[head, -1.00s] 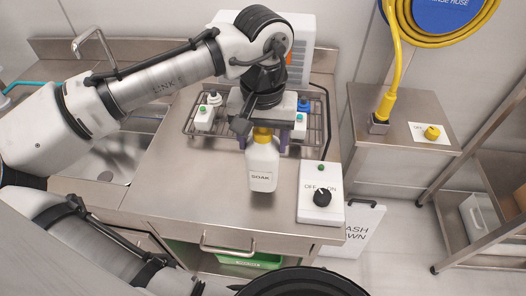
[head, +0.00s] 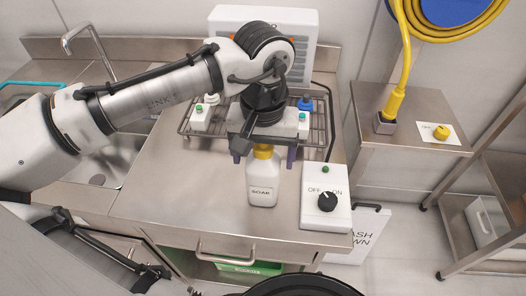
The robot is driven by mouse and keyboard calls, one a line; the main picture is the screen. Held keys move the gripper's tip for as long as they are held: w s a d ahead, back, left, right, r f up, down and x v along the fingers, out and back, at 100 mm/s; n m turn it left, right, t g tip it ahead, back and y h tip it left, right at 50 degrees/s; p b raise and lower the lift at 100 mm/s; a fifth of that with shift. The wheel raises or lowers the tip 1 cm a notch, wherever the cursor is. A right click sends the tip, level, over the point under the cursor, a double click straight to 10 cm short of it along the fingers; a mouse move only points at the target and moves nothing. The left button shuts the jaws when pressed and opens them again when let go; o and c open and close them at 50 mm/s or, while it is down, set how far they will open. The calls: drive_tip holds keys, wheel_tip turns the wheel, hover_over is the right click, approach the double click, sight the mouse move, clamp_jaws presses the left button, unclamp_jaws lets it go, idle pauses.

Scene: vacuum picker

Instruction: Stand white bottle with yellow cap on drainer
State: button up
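The white bottle with a yellow cap (head: 262,182), labelled SOAK, is upright over the bare steel counter, in front of the drainer, and appears to stand on it. My gripper (head: 264,158) is above the bottle, with one dark finger on each side of the cap. Gaps show between the fingers and the cap, so it looks open. The drainer (head: 186,127) is a wire rack at the back of the counter; my arm hides its middle.
Small white bottles with green (head: 200,118) and blue (head: 305,104) caps stand on the drainer. A white switch box (head: 325,212) with a black knob lies right of the bottle. A sink (head: 112,165) is at left. Bare counter (head: 185,190) lies left of the bottle.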

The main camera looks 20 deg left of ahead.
wheel_tip(320, 180, up, 12)
drive_tip(key=shift+r+b, duration=0.15)
drive_tip(key=shift+b, duration=0.45)
idle(0.4)
